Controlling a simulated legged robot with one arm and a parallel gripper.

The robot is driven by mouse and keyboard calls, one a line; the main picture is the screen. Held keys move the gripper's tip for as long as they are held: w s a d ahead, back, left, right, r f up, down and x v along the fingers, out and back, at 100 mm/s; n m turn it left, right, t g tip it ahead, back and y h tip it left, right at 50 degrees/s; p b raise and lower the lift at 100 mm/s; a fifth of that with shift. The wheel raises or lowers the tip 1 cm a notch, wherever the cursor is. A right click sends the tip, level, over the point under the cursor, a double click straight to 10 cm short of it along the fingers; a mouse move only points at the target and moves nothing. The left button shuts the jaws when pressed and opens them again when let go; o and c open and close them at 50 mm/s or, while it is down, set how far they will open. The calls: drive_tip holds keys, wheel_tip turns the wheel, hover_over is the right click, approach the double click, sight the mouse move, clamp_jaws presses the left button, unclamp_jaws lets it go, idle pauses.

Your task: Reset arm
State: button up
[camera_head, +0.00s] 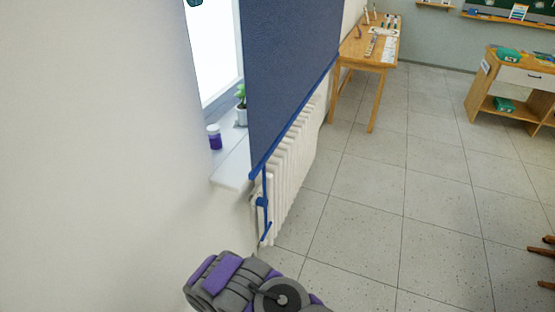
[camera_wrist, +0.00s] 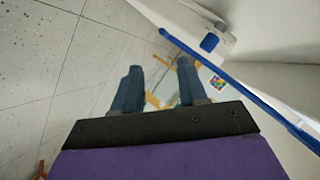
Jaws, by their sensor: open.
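My gripper (camera_wrist: 158,88) shows in the wrist view with its two blue-grey fingers spread apart. It is open and nothing is between the fingers. Behind the gap lie the floor and some blurred wooden parts farther off. In the head view only a purple and grey part of my arm shows at the bottom, and the gripper itself is out of that view.
A blue blind (camera_head: 290,75) hangs by the window, above a white radiator (camera_head: 292,165). A wooden table (camera_head: 367,50) and a cabinet (camera_head: 520,78) stand farther back. The tiled floor is mostly clear.

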drive_tip(key=w+d+r+n+g+y, duration=0.1)
drive_tip(key=w+d+r+g, duration=0.2)
drive_tip(key=r, duration=0.7)
drive_tip(key=w+d+r+n+g, duration=0.2)
drive_tip(key=d+r, duration=0.1)
drive_tip(key=r, duration=0.6)
drive_tip(key=s+d+r+n+g, duration=0.2)
drive_tip(key=s+d+r, duration=0.25)
drive_tip(key=r, duration=0.45)
drive_tip(key=s+d+r+n+g, duration=0.2)
drive_tip(key=s+d+r, duration=0.2)
drive_tip(key=s, duration=0.8)
drive_tip(key=s+d+r+n+g, duration=0.2)
drive_tip(key=s+r, duration=0.6)
drive_tip(key=s, duration=0.5)
drive_tip(key=s+d+r+n+g, duration=0.2)
drive_tip(key=s+d+r, duration=0.4)
drive_tip(key=s, duration=0.6)
drive_tip(key=shift+s+d+n+g+y, duration=0.3)
drive_tip(key=shift+d+n+g, duration=0.1)
drive_tip(key=shift+d+g, duration=0.25)
drive_tip(key=shift+a+r, duration=0.1)
drive_tip(key=shift+a, duration=0.1)
